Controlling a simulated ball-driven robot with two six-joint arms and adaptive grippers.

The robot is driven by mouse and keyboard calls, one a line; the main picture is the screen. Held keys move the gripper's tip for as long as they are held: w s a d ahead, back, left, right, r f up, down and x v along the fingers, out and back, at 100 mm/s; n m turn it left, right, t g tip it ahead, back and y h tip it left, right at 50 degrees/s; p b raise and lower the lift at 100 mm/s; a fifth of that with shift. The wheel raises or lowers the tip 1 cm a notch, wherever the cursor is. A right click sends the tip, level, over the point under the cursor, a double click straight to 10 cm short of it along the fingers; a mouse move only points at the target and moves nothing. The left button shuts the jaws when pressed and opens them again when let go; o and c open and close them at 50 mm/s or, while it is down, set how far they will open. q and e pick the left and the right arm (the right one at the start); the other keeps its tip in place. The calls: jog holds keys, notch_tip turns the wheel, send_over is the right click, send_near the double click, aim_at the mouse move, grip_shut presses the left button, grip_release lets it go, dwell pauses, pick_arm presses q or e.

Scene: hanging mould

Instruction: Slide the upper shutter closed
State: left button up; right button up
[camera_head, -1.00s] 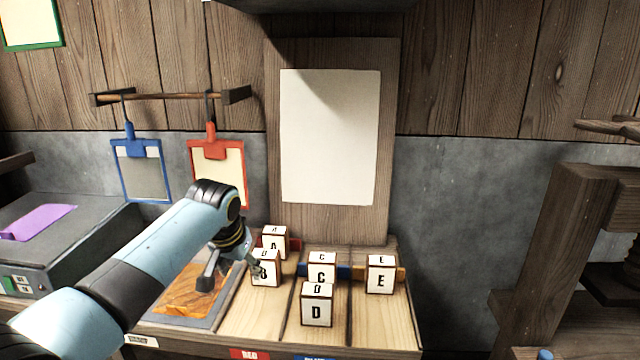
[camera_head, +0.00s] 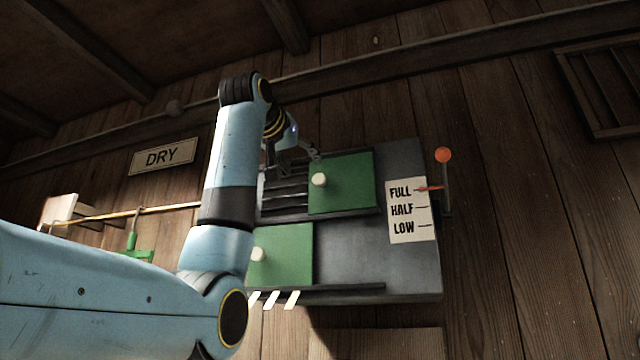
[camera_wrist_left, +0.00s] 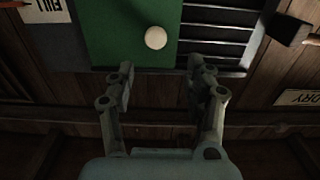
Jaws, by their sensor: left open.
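The upper shutter (camera_head: 353,185) is a green panel with a white knob (camera_head: 319,180) near its left edge. It stands at the right of its opening, and dark slats (camera_head: 284,197) show uncovered to its left. My left gripper (camera_head: 312,152) is at the shutter's top left, above the knob, open and empty. In the left wrist view, which is upside down, the shutter (camera_wrist_left: 115,32) and knob (camera_wrist_left: 156,38) lie just beyond the spread fingers (camera_wrist_left: 158,76). The knob is apart from both fingers. My right gripper is not in view.
A lower green shutter (camera_head: 290,245) with a white knob (camera_head: 258,254) sits below, partly behind my left arm. A FULL/HALF/LOW label (camera_head: 411,211) and an orange-balled lever (camera_head: 443,156) are at the right. A DRY sign (camera_head: 162,156) hangs at the left.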

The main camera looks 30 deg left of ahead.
aim_at(318, 177)
pick_arm(q)
jog(key=p+x, duration=0.1)
jog(key=x, duration=0.2)
jog(key=p+x, duration=0.2)
jog(key=x, duration=0.1)
jog(key=p+x, duration=0.1)
jog(key=x, duration=0.2)
jog(key=shift+w+d+r+p, duration=0.1)
jog(key=shift+w+d+p, duration=0.15)
jog(key=shift+p, duration=0.1)
jog(key=shift+w, duration=0.7)
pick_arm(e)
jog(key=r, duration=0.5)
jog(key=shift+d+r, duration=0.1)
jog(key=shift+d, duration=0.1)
pick_arm(q)
jog(key=shift+a, duration=0.1)
grip_shut()
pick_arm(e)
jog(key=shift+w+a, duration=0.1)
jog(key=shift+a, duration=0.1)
